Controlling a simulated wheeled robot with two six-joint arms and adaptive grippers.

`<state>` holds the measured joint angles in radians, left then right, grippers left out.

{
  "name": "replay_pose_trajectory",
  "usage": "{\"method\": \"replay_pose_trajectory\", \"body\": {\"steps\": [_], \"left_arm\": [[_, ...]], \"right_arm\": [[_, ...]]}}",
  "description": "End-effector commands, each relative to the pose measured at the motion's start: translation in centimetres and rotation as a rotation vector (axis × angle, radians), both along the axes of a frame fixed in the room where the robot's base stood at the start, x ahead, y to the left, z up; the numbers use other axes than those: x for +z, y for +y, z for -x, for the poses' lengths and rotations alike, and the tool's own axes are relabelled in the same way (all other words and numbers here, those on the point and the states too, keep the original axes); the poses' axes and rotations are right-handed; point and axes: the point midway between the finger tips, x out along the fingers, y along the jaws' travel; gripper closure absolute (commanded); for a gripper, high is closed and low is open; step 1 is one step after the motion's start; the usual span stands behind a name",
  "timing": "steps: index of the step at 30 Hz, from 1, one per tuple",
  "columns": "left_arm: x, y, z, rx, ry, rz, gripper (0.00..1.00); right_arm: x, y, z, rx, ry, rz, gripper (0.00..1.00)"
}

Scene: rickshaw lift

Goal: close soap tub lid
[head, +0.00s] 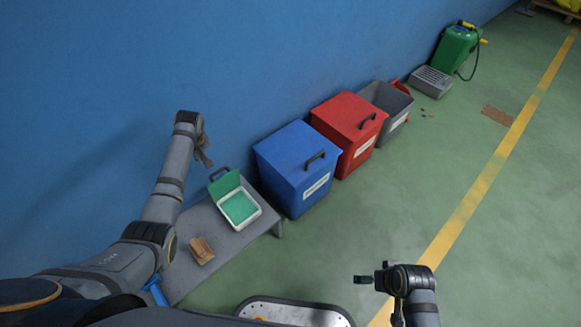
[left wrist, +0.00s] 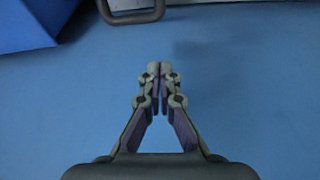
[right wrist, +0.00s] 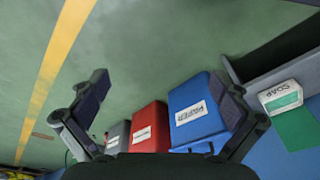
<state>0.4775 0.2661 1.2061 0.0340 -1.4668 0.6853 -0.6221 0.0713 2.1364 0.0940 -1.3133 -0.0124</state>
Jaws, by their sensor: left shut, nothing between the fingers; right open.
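The white soap tub (head: 255,217) stands on the grey bench with green contents inside. The tub also shows in the right wrist view (right wrist: 280,93), marked SOAP. My left gripper (head: 205,155) is shut and empty, above and left of the lid near the wall. In the left wrist view, its closed fingers (left wrist: 157,72) point toward a dark handle (left wrist: 132,14) at the top, apart from it. My right gripper (head: 362,280) is open and empty, away from the bench.
A brown block-like object (head: 201,250) lies on the grey bench (head: 238,243). A blue bin (head: 290,165), a red bin (head: 350,120) and a grey bin (head: 388,102) line the blue wall. A green canister (head: 455,48) stands farther back. The floor at right is mostly clear.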

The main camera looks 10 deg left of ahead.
Motion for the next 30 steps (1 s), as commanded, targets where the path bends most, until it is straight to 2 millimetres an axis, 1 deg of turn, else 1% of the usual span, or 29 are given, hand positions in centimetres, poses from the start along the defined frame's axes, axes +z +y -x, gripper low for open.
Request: {"method": "replay_pose_trajectory", "body": {"steps": [1,3,5,7,9,11,14,21,26,27,30], "left_arm": [[0.2,0.2,-0.6,0.028,-0.011,0.002,1.0],[1.4,0.3,-0.9,0.052,-0.014,0.005,1.0],[2.1,0.4,-1.0,0.062,-0.015,0.007,1.0],[2.3,0.4,-1.0,0.064,-0.014,0.007,1.0],[2.0,0.4,-1.0,0.063,-0.013,0.008,1.0],[1.4,0.5,-1.1,0.063,-0.012,0.008,1.0],[-0.2,0.8,-1.4,0.063,-0.011,0.008,1.0],[-5.3,2.0,-2.4,0.061,-0.01,0.008,1.0],[-8.1,2.6,-3.0,0.062,-0.011,0.009,1.0],[-7.6,2.0,-2.5,0.058,-0.013,0.008,1.0],[-7.4,1.0,-1.6,0.057,-0.013,0.008,1.0]], "right_arm": [[-0.3,0.2,0.0,0.005,-0.007,-0.004,0.0],[0.7,0.4,0.1,0.008,-0.008,-0.008,0.0],[1.2,0.5,0.2,0.01,-0.007,-0.01,0.0],[1.5,0.5,0.2,0.01,-0.008,-0.01,0.0],[1.4,0.5,0.1,0.01,-0.012,-0.012,0.0],[1.0,0.6,0.1,0.009,-0.023,-0.015,0.0],[-0.1,0.9,-0.1,0.009,-0.055,-0.028,0.0],[-3.1,1.9,-0.7,-0.001,-0.186,-0.073,0.0],[-4.6,2.4,-1.2,-0.016,-0.281,-0.102,0.0],[-3.9,2.4,-1.3,-0.015,-0.283,-0.101,0.0],[-3.8,2.4,-1.3,-0.015,-0.279,-0.1,0.0]]}}
